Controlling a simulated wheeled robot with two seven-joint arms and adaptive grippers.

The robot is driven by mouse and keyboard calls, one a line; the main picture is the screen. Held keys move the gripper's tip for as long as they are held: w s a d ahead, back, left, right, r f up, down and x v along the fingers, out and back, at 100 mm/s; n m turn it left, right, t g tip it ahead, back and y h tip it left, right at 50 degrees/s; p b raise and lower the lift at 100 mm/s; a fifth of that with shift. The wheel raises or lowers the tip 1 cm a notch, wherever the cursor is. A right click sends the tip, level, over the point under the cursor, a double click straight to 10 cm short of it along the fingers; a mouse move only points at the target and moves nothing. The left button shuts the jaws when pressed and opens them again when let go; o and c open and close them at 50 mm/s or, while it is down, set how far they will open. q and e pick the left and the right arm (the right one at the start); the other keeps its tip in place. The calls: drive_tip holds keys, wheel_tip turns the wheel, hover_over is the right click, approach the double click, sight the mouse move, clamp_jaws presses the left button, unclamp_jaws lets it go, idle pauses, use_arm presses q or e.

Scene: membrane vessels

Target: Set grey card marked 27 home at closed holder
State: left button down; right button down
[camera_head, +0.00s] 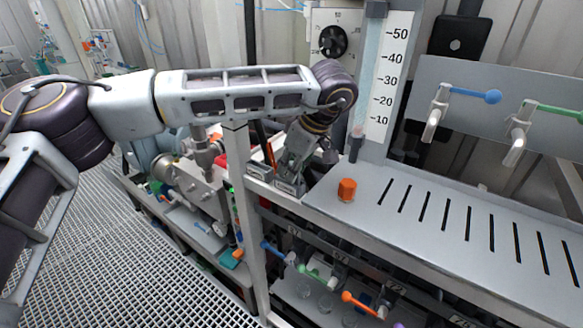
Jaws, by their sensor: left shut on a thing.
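My left gripper (289,178) points down at the left end of the grey bench, beside the upright post. It is shut on a small grey piece, most likely the grey card. The wrist and fingers hide most of it, and I cannot read a 27 on it. I cannot make out for sure which part there is the closed holder, or whether the piece touches it. My right gripper is not in view.
An orange knob (347,189) stands on the slotted bench top (420,190) just right of my gripper. A scaled column (388,80) rises behind. Blue (475,94) and green (552,109) handled taps are at the right. Coloured valves (360,303) sit below the bench.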

use_arm(q)
drive_tip(key=shift+f, duration=0.1)
drive_tip(key=c, duration=1.3)
unclamp_jaws()
drive_tip(key=shift+v, duration=6.05)
